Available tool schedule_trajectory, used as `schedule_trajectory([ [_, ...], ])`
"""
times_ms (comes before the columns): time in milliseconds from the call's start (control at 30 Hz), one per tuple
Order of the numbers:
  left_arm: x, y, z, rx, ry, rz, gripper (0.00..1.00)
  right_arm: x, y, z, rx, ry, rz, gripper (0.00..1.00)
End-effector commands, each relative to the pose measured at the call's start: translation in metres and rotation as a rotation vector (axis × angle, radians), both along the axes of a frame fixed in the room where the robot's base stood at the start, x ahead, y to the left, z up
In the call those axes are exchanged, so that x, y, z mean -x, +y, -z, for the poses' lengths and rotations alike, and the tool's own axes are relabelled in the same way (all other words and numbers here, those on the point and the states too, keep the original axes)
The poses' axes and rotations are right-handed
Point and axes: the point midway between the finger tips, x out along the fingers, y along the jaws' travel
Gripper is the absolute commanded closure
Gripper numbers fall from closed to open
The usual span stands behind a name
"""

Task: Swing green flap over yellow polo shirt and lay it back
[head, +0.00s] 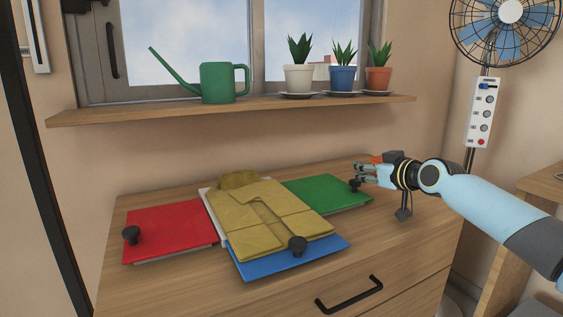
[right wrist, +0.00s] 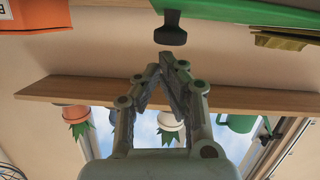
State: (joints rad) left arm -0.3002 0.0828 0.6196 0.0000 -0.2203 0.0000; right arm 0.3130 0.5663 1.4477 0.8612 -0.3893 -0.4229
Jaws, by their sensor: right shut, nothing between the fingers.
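The yellow polo shirt (head: 262,215) lies partly folded on the middle of a folding board, its collar end towards the wall. The green flap (head: 325,192) lies out flat to the right of the shirt, with a black knob (head: 354,186) near its outer end. My right gripper (head: 361,172) is shut and empty beside that knob. In the right wrist view the shut fingertips (right wrist: 165,64) are apart from the knob (right wrist: 170,30), with the green flap (right wrist: 235,12) behind it. My left gripper is not in view.
The red flap (head: 165,231) lies flat on the left; the blue flap (head: 290,262) lies at the front, partly under the shirt. An orange object (head: 377,159) stands behind my right gripper. A shelf (head: 240,108) with a watering can (head: 218,83) and potted plants is above the dresser (head: 420,235).

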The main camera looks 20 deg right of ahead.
Motion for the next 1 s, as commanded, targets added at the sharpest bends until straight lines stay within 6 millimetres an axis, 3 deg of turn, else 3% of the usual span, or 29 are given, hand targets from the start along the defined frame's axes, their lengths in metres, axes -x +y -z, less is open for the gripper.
schedule_trajectory([
  [267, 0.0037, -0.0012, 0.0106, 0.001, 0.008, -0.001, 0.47, -0.0003, -0.0019, 0.0078, 0.002, -0.001, -0.001, 1.00],
  [867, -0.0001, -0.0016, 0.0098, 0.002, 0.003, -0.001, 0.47, -0.0001, -0.0022, 0.0079, 0.003, 0.000, 0.000, 1.00],
  [1000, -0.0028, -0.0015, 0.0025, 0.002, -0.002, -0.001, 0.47, -0.0005, -0.0018, -0.0019, 0.003, -0.002, 0.001, 1.00],
])
